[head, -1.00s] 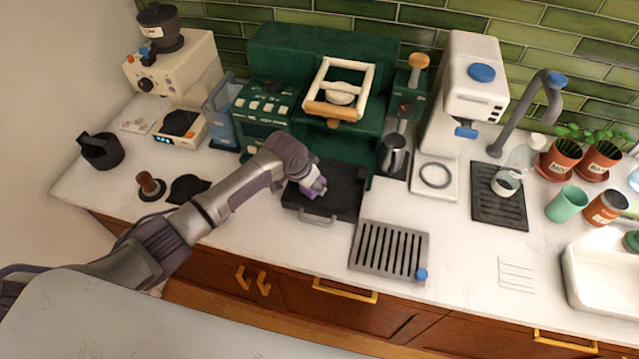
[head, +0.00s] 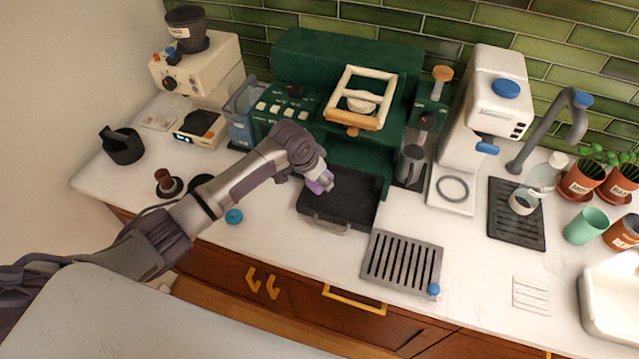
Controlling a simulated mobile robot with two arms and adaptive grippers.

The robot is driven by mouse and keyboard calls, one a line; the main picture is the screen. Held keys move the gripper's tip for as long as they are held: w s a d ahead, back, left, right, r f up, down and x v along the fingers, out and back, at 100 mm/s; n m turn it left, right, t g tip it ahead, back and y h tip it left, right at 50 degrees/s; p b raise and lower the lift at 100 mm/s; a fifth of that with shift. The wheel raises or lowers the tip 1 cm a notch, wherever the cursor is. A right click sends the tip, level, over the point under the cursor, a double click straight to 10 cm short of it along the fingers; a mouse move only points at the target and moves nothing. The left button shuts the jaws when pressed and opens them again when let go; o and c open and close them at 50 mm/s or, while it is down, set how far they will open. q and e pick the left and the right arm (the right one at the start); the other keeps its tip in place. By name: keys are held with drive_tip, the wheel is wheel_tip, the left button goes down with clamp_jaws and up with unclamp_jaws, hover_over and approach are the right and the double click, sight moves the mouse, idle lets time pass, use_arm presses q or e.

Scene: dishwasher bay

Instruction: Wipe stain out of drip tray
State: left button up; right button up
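The dark drip tray (head: 352,208), with a grey front handle, sits on the counter below the green espresso machine (head: 345,60). My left gripper (head: 318,178) reaches in from the left, over the tray's back left part. It is shut on a small purple pad (head: 321,184), which looks like a sponge or cloth. The pad is low over the tray floor; I cannot tell whether it touches. I cannot make out a stain on the dark floor, and the gripper hides part of it. My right gripper is not in view.
The slotted metal grate (head: 402,263) with a blue knob lies in front right of the tray. A tamper (head: 168,183) and a blue round thing (head: 234,216) are near my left arm. A grey cup (head: 411,165) stands right of the tray.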

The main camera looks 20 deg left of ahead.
use_arm(q)
wheel_tip(320, 180, up, 2)
drive_tip(key=shift+d, duration=0.1)
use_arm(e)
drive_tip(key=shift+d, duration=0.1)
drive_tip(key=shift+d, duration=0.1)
use_arm(q)
drive_tip(key=shift+r, duration=1.55)
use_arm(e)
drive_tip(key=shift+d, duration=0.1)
